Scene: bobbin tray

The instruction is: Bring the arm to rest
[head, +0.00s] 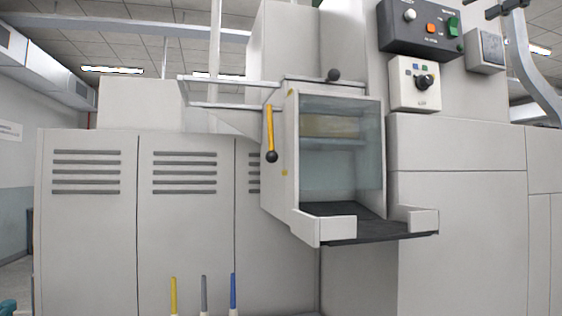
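Neither of my grippers shows clearly in the head view, and I see nothing held. A curved grey arm-like tube (528,70) with dark fittings (492,10) at its top comes in at the upper right. I cannot tell what it belongs to, and its ends are cut off by the picture edge.
A pale grey machine has an open-fronted bay with a clear window (340,165), a dark tray floor (385,230) and a yellow lever (270,130). A control box (420,28) sits above. Yellow, grey and blue upright sticks (203,290) stand at the bottom. Slotted cabinets (87,230) fill the left.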

